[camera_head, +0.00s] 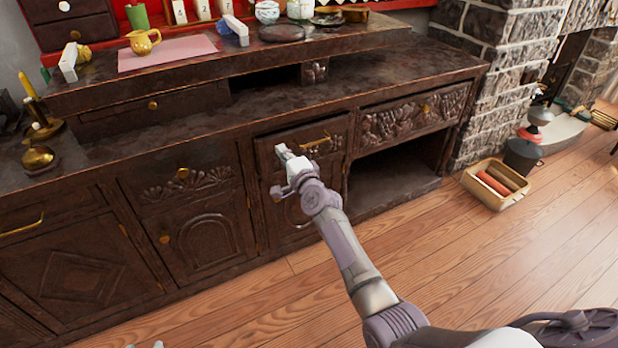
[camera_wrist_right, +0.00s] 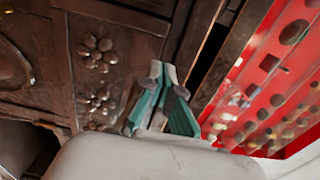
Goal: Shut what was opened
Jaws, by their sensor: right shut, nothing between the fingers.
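The dark carved wooden cabinet (camera_head: 215,140) runs across the head view. A small drawer (camera_head: 265,150) with a brass bar handle (camera_head: 315,143) is in its middle; I cannot tell whether it is fully flush. My right gripper (camera_head: 281,152) is in front of this drawer, left of the handle, shut and empty. In the right wrist view its teal fingers (camera_wrist_right: 163,73) are together near dark carved wood (camera_wrist_right: 97,50). Contact with the wood cannot be told. Only small grey bits, perhaps of my left gripper (camera_head: 145,345), show at the bottom edge.
A dark open slot (camera_head: 264,79) is in the raised shelf. An open bay (camera_head: 395,180) lies right of the small drawer. A box with rolls (camera_head: 497,184) is on the floor; wooden floor in front is clear.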

